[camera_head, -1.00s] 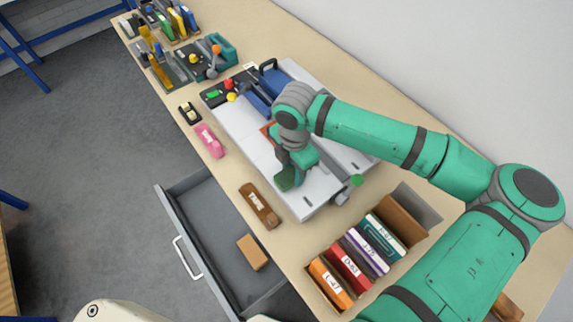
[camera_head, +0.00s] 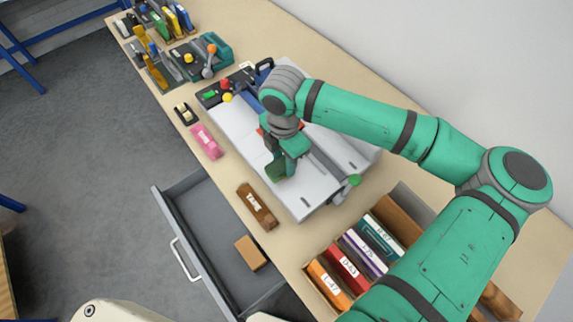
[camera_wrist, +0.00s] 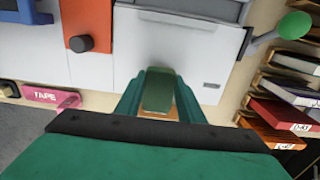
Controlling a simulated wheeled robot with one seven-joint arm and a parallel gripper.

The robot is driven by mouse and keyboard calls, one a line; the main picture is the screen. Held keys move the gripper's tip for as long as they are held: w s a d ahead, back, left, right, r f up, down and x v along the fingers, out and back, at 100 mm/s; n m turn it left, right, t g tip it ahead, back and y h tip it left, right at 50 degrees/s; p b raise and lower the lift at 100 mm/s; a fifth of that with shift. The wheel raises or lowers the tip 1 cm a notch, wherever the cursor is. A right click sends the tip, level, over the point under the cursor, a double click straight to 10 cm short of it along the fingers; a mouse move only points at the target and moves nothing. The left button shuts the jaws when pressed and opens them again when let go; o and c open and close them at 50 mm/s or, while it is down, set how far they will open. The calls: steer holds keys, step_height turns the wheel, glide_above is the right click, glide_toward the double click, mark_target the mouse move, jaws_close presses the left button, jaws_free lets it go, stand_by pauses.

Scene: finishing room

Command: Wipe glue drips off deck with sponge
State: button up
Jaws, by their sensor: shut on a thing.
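The pale grey deck (camera_head: 312,190) of a machine lies on the long bench, and it fills the upper part of the wrist view (camera_wrist: 125,60). My gripper (camera_head: 279,166) is over the near part of the deck. In the wrist view its two teal fingers (camera_wrist: 160,95) are shut on a dark green sponge (camera_wrist: 158,92), which points at the deck. I cannot tell whether the sponge touches the deck. I make out no glue drips; my arm and gripper hide part of the surface.
A clamp lever with a green knob (camera_head: 352,180) stands at the deck's right corner. A box of labelled books (camera_head: 345,270) sits right of it. A brown block (camera_head: 257,206) and pink tape box (camera_head: 207,141) lie along the front edge. An open drawer (camera_head: 215,240) juts out below.

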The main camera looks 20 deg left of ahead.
mark_target(284, 164)
steer(key=shift+s+r, duration=0.15)
steer(key=shift+r, duration=2.6)
